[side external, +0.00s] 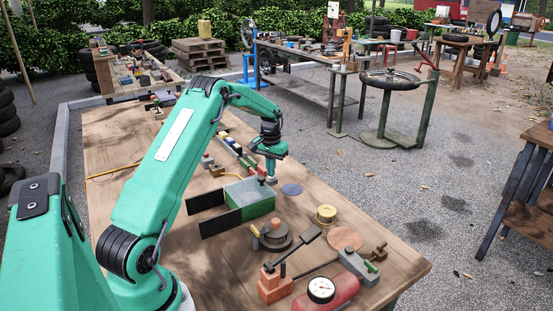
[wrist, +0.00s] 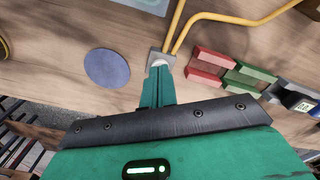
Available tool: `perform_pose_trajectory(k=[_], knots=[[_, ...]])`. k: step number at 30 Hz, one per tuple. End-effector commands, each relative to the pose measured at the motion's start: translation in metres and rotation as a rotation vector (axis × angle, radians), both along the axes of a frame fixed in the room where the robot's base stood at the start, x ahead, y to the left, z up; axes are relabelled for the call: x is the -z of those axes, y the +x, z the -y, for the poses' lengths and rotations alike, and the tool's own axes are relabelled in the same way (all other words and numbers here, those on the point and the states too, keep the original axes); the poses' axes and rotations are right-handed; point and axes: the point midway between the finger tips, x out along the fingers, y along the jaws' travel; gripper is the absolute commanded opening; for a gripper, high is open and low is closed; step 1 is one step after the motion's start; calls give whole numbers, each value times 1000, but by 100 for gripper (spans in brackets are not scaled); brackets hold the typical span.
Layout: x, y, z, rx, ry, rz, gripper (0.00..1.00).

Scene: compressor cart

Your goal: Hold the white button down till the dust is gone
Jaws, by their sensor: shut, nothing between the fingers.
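The white button (wrist: 158,63) sits on a small grey block in the wrist view, partly covered by my fingertips. My gripper (wrist: 158,72) is shut and empty, with its tips at the button's near edge. I cannot tell whether they press it. In the side view my gripper (side external: 270,176) points down beside the right rear corner of a green box (side external: 255,211) with a pale, see-through-looking top. The button is hidden there by the fingers. Any dust in the box is too small to make out.
Yellow hoses (wrist: 215,17) run from the button block. Red blocks (wrist: 207,63) and green blocks (wrist: 248,75) lie to its right, a blue disc (wrist: 107,68) to its left. Black panels (side external: 220,220) stick out left of the box. A red tank with a gauge (side external: 321,289) lies at the front.

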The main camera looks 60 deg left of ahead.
Motion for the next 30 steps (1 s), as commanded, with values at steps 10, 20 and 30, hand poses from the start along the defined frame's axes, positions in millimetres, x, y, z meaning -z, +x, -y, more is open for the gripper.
perform_pose_trajectory(k=[10,20,30], knots=[[1,0,0,0,-1,-2,0],[-11,0,0,0,0,0,0],[-36,0,0,0,0,1,0]])
